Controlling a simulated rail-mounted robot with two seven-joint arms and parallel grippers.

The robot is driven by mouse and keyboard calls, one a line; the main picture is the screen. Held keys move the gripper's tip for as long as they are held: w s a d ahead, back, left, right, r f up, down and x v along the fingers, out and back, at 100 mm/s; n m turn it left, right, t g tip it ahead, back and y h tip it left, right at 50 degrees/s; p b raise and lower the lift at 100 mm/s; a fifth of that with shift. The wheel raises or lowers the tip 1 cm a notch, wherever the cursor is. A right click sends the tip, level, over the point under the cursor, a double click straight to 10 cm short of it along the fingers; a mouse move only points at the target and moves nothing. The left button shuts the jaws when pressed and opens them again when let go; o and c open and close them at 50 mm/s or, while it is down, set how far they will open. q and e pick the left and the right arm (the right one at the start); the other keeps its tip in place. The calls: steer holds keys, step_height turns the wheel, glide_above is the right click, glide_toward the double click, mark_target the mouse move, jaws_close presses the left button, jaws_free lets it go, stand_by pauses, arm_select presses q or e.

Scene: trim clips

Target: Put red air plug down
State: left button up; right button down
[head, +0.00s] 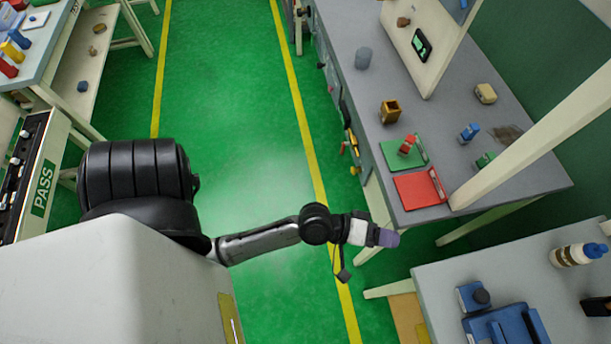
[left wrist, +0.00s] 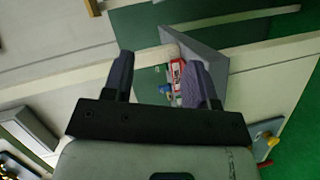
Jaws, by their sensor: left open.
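A small red piece (head: 407,145), which looks like the red air plug, stands on the green tray (head: 390,158) on the grey workbench. A red tray (head: 415,190) lies just in front of the green one, near the bench edge. My left gripper (head: 391,238) is out over the aisle floor, short of the bench edge and apart from the red piece. In the left wrist view the left gripper (left wrist: 158,78) is open and nothing sits between its purple fingers. A red and white patch (left wrist: 177,70) shows beyond them; I cannot tell what it is. My right gripper is out of view.
The grey bench (head: 455,95) also holds a brown box (head: 390,111), a grey cup (head: 363,58), a blue piece (head: 469,132) and a yellowish block (head: 486,93). A slanted cream post (head: 535,135) rises beside the trays. Another table (head: 430,285) stands at the lower right.

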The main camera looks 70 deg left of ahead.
arm_select(q)
steer(key=s+a+f+m+g+y, duration=0.3)
steer(key=s+a+m+g, duration=0.1)
steer(key=s, duration=0.4)
steer(key=s+a+f+m+g+y, duration=0.4)
steer(key=s+m+g, duration=0.2)
steer(key=s, duration=0.3)
steer(key=shift+m, duration=0.5)
step_height(320, 180, up, 29)
steer(key=p, duration=2.9)
steer(key=shift+f, duration=0.15)
steer(key=shift+d, duration=0.1)
